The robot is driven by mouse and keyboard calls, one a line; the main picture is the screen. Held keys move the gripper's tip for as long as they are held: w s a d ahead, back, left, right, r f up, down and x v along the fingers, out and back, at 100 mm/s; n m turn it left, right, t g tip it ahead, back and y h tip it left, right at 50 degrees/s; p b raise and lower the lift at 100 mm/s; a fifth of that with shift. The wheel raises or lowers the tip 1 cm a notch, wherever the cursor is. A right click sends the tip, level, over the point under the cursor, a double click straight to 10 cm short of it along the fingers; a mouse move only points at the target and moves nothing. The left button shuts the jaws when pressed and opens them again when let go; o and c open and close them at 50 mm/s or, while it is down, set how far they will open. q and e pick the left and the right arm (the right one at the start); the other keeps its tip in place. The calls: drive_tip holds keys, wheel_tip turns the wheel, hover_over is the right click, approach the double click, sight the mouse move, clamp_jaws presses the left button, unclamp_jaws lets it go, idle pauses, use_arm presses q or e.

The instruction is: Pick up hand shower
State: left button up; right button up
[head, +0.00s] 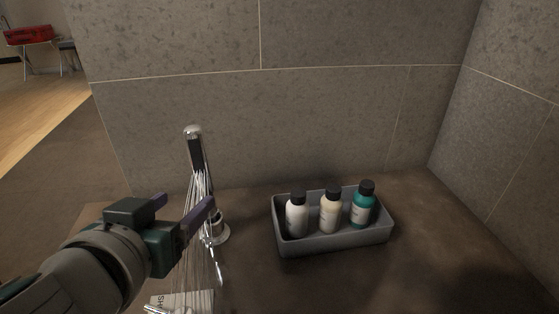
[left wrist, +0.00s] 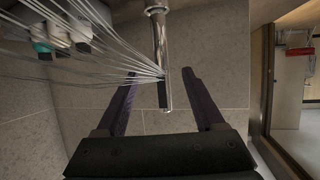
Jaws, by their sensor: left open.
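The hand shower (head: 193,148) is a slim chrome piece with a dark spray face, standing upright on a round chrome base beside the tray. Thin water streams run down from it. My left gripper (head: 184,203) is open, reaching in from the lower left, its purple fingers just below and in front of the shower's head. In the left wrist view the chrome hand shower (left wrist: 159,40) comes down from the top, with its dark face between the open fingers of my left gripper (left wrist: 160,76). I cannot tell whether they touch it. My right gripper is not in view.
A grey tray (head: 335,243) with a white bottle (head: 297,217), a cream bottle (head: 331,214) and a teal bottle (head: 362,208) stands right of the shower. A tiled wall (head: 250,130) rises behind. The brown counter (head: 440,240) is clear at the right.

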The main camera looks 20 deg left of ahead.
sight(202, 193)
use_arm(q)
drive_tip(key=x, duration=0.2)
drive_tip(key=f+b+x, duration=0.1)
drive_tip(key=x, duration=0.2)
drive_tip(key=shift+w+d+f, duration=0.1)
drive_tip(key=shift+f, duration=0.1)
drive_tip(key=b+x, duration=0.1)
drive_tip(key=x, duration=0.1)
drive_tip(key=b+x, duration=0.1)
drive_tip(key=x, duration=0.1)
drive_tip(key=shift+w+a+f, duration=0.1)
drive_tip(key=shift+w+a, duration=0.05)
drive_tip(key=shift+a, duration=0.15)
drive_tip(key=shift+w, duration=0.35)
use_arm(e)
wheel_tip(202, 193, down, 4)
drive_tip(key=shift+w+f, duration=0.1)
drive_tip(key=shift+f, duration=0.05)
use_arm(q)
drive_tip(key=shift+s, duration=0.1)
clamp_jaws()
